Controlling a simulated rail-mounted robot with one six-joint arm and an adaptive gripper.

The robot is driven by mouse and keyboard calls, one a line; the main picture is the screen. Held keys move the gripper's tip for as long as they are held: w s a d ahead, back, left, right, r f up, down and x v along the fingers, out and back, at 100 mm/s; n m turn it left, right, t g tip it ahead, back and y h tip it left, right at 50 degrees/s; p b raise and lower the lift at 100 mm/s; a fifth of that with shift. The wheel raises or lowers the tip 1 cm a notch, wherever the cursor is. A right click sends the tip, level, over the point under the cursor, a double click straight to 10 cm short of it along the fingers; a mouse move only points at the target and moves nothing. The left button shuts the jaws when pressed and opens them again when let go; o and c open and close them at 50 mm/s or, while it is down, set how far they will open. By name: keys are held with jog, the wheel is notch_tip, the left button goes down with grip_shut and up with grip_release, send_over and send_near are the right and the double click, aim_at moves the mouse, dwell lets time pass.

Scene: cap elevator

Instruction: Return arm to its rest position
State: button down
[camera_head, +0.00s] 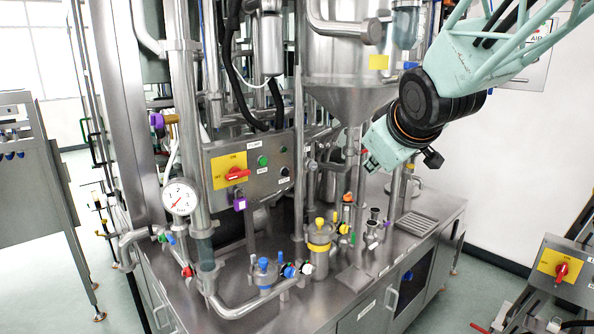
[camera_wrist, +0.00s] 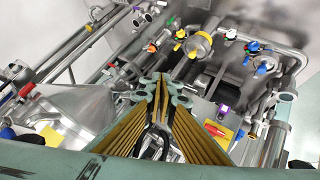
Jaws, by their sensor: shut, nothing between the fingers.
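My gripper (camera_head: 372,163) shows at the right of the head view, at the end of my pale green arm. It hangs in front of the steel machine, to the right of the conical hopper (camera_head: 345,92) and above the steel worktop. In the wrist view my gripper (camera_wrist: 161,80) reaches up from the bottom middle, with its fingertips together. The fingers are shut and hold nothing. The wrist view looks past them to pipes and coloured valves. Whether the gripper touches anything behind it is hard to tell, but it looks apart from the worktop.
A control panel (camera_head: 250,170) with a red switch and a pressure gauge (camera_head: 180,197) are at the left. Yellow-topped (camera_head: 319,240) and blue-topped (camera_head: 264,274) fittings stand on the worktop. Vertical pipes are close to my gripper. The white wall side (camera_head: 500,150) at right is open.

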jog(key=s+f+m+g, duration=0.2)
jog(key=s, duration=1.3)
jog(key=s+d+f+m+g, duration=0.1)
jog(key=s+f+m+g, duration=0.1)
jog(key=s, duration=1.3)
jog(key=s+d+f+m+g, duration=0.1)
jog(key=s+f+m+g, duration=0.1)
jog(key=s, duration=1.2)
jog(key=shift+s+d+f+m+g, duration=0.2)
jog(key=shift+s+f+m+g, duration=0.15)
jog(key=shift+f+m, duration=0.35)
jog(key=c, duration=3.4)
grip_release()
